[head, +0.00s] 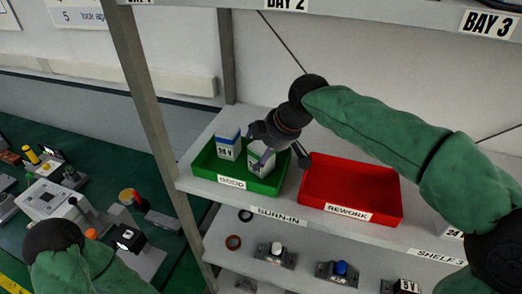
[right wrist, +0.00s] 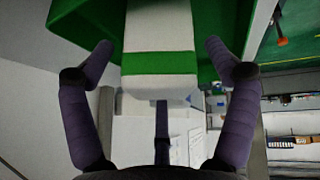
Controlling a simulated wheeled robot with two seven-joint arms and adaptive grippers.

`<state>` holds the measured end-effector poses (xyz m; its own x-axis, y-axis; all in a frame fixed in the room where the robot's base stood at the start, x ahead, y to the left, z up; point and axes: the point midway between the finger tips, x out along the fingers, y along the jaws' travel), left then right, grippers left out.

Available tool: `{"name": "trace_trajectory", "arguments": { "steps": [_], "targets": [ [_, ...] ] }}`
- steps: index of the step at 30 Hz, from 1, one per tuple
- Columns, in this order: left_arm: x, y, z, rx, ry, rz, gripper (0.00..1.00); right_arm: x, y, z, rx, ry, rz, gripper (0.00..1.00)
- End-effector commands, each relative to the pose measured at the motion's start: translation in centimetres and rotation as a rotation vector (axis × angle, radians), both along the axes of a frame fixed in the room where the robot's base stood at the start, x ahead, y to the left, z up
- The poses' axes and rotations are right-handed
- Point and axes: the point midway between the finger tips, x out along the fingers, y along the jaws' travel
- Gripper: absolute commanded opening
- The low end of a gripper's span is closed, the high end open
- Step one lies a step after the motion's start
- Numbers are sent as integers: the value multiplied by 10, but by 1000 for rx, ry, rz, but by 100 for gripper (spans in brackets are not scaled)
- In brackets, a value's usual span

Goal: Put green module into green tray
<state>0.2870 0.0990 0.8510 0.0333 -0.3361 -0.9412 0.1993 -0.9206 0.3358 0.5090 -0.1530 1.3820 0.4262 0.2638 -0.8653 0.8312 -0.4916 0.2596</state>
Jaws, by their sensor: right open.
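The green module is a white box with a green band (right wrist: 160,63). In the head view, the white box (head: 262,163) stands in the front right part of the green tray (head: 205,170), labelled GOOD, partly hidden by my right gripper. A white module with a blue top (head: 228,148), marked 24 V, stands beside it in the same tray. My right gripper (head: 262,150) is at the green module. In the right wrist view, its fingers (right wrist: 158,47) are spread apart, one on each side of the module, with gaps. My left gripper is not visible.
An empty red tray (head: 365,175), labelled REWORK, sits right of the green tray. A shelf post (head: 155,125) rises at the left, and a shelf beam runs overhead. Several small parts lie on the lower shelf (head: 300,245). A cluttered workbench (head: 20,215) is at left.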

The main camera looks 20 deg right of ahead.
Motion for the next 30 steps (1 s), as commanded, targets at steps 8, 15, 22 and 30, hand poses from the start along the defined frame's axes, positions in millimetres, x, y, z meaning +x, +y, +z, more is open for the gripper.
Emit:
{"name": "trace_trajectory", "arguments": {
  "steps": [8,15,22,30],
  "targets": [
    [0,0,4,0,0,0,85,-23,-15,49,1,-5,-1,87],
    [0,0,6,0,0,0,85,-40,-25,82,1,-3,1,87],
    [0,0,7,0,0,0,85,-46,-28,93,0,0,0,87],
    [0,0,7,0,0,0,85,-46,-29,94,0,0,0,87]
  ]
}}
